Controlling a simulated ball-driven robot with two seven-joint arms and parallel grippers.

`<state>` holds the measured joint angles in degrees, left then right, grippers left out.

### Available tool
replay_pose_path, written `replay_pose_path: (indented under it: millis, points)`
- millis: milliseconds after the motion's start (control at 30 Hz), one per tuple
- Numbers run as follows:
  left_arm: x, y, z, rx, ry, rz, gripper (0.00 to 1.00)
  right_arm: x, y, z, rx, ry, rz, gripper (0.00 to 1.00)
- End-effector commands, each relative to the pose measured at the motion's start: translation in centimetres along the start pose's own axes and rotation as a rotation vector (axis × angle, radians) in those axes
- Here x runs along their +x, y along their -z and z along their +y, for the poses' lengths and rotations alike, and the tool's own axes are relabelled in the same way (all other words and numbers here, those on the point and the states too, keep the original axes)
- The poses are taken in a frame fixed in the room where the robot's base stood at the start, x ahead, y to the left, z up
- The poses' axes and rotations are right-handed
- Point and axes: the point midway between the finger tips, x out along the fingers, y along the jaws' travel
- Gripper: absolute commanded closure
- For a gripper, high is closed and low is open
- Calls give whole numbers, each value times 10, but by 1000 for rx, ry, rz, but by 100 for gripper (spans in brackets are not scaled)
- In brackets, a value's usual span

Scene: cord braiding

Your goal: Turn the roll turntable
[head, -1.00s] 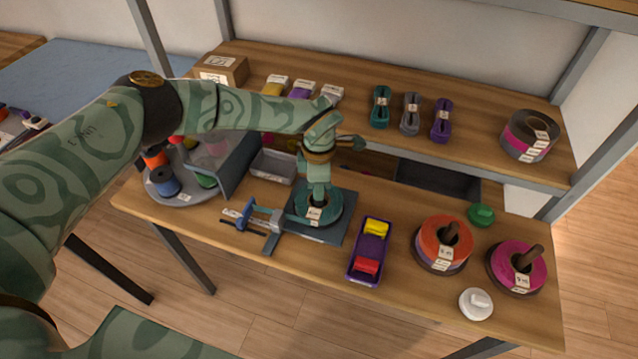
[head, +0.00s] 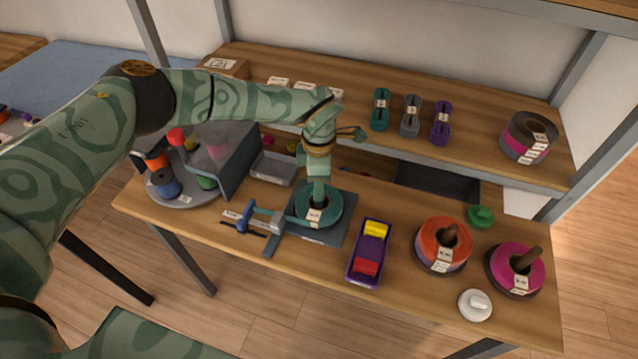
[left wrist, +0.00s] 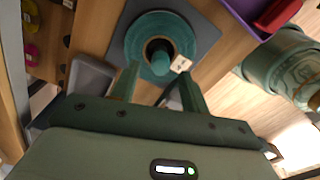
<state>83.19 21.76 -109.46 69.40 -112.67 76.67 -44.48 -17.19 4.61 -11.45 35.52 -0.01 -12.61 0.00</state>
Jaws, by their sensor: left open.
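A teal roll (head: 330,208) with a white label lies flat on a dark square plate (head: 343,232) at the middle of the bench. In the left wrist view the roll (left wrist: 182,35) has a dark middle with a teal post (left wrist: 160,62). My left gripper (head: 318,185) points down just above the roll's middle. Its open fingers (left wrist: 160,75) stand either side of the line to the post, and I see nothing held. A round grey tray (head: 188,199) with several coloured spools stands at the bench's left. I cannot tell which is the roll turntable. My right gripper is out of view.
A blue-handled clamp (head: 262,222) sits left of the plate. A purple tray (head: 369,254) with yellow and red pieces is right of it. Orange (head: 443,240) and magenta (head: 515,268) rolls stand on posts farther right. A shelf (head: 345,115) overhangs behind.

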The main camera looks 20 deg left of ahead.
Motion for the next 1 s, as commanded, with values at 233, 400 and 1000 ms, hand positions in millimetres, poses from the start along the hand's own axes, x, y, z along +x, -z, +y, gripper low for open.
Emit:
replay_pose_path:
  millis: [233,400,1000]
  points:
    - [-73,0,1,1,-6,-2,55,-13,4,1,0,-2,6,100]
    - [-111,0,1,1,-4,-2,55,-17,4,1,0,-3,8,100]
    - [-136,0,0,1,-1,-1,55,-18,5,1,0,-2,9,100]
